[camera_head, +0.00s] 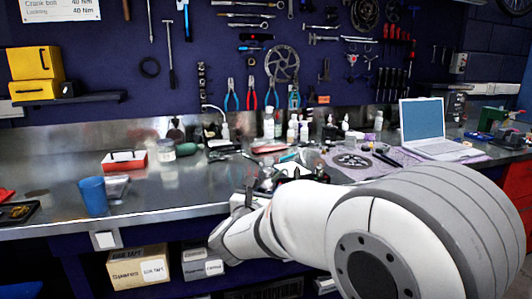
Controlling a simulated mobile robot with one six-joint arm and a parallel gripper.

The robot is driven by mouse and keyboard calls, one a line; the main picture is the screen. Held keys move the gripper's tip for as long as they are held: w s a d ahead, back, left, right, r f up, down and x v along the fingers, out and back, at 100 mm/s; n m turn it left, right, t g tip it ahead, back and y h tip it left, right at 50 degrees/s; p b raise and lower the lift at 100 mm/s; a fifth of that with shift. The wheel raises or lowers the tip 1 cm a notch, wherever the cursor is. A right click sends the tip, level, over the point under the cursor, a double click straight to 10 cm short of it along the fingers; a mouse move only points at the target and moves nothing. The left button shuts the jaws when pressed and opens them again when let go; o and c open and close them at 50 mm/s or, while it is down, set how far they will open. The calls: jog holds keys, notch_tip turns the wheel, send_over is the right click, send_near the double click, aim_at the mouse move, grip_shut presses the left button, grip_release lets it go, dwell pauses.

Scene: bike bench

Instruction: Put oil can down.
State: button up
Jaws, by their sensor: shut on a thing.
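My arm reaches in from the right and bends at the bench's front edge. My gripper (262,184) is at the front edge of the steel workbench (150,205), partly covered by my own white arm. It is shut on a small dark thing, taken to be the oil can, which is mostly hidden behind the arm and blends with the clutter. I cannot tell whether it touches the bench top.
A blue cup (93,196) and a red box (124,161) stand on the left. Bottles (268,124) crowd the back middle. A laptop (424,124) stands on the right. Bare steel lies between the cup and my gripper. Cardboard boxes (138,268) sit below.

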jog(key=s+d+f+m+g+h, duration=0.1)
jog(key=d+f+m+g+h, duration=0.1)
jog(key=d+f, duration=0.3)
jog(key=s+d+f+m+g+h, duration=0.1)
jog(key=d+f, duration=0.4)
jog(key=f, duration=0.8)
jog(key=s+d+f+m+g+h, duration=0.1)
jog(key=d+f+m+g+h, duration=0.2)
jog(key=f, duration=0.6)
jog(key=shift+s+d+f+m+h, duration=0.2)
jog(key=shift+d+f+m+h, duration=0.15)
jog(key=shift+d+h, duration=0.75)
jog(key=shift+a, duration=0.3)
